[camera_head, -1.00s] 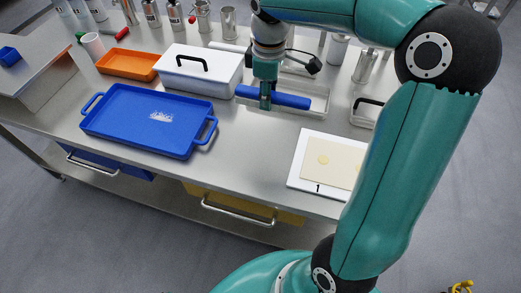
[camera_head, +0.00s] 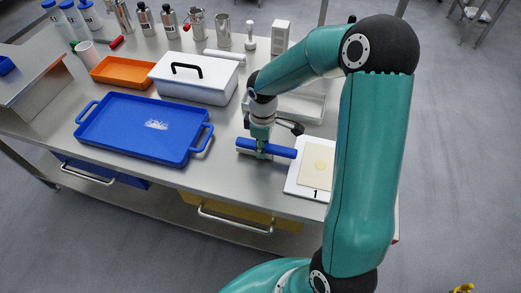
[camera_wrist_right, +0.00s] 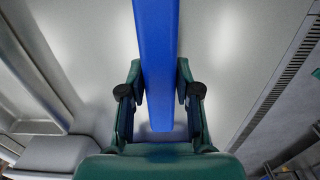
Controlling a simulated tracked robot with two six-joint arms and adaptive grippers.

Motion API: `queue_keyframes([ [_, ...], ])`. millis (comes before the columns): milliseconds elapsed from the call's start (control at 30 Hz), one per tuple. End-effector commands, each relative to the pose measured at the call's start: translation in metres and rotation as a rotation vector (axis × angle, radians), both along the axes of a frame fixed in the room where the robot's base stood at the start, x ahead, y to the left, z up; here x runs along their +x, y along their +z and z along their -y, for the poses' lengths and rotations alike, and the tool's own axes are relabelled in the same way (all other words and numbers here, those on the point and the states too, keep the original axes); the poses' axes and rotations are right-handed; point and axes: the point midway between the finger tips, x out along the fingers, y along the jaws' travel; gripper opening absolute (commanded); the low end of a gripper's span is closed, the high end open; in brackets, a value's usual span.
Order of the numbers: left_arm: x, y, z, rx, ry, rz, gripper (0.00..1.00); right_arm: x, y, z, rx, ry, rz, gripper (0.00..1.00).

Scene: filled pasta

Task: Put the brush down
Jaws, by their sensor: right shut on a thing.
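The brush shows as a long blue bar (camera_head: 282,151), lying crosswise in my right gripper (camera_head: 262,150). It is over the bare steel between the blue tray (camera_head: 196,150) and the white board marked 1 (camera_head: 304,193). In the right wrist view the blue bar (camera_wrist_right: 157,55) runs between the two fingers, which are shut on it. Bare steel shows beneath; I cannot tell whether the brush touches it. No bristles are clearly visible. My left gripper is not in view.
A pale dough sheet (camera_head: 320,178) lies on the board. A white box with a black handle (camera_head: 200,88), a shallow tray (camera_head: 312,104) and an orange tray (camera_head: 112,78) stand behind. Bottles and canisters line the back. Bare steel lies in front of the gripper.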

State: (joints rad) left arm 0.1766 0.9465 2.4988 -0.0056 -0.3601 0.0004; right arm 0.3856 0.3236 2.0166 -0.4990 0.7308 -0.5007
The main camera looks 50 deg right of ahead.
Motion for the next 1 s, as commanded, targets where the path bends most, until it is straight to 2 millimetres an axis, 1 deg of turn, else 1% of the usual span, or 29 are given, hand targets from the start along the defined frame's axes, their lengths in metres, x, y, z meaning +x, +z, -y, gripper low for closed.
queue_keyframes([
  [33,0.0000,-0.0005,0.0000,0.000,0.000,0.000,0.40,-0.0004,-0.0067,-0.0001,0.000,0.000,-0.001,0.00],
  [100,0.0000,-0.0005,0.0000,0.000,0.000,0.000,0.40,-0.0005,-0.0111,-0.0004,0.002,0.000,-0.001,0.00],
  [433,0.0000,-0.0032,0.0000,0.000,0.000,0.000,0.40,-0.0002,-0.0142,-0.0001,0.000,0.000,0.001,0.00],
  [467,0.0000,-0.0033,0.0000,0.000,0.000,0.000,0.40,-0.0003,-0.0143,-0.0001,0.000,0.000,0.001,0.34],
  [600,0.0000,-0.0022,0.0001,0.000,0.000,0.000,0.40,-0.0003,-0.0131,0.0001,0.000,-0.001,0.001,0.57],
  [867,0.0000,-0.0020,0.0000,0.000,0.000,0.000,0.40,-0.0005,-0.0129,0.0002,0.000,-0.001,0.001,0.57],
  [1000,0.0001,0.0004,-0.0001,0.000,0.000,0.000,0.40,-0.0002,-0.0086,0.0005,0.000,-0.001,0.002,0.57],
])
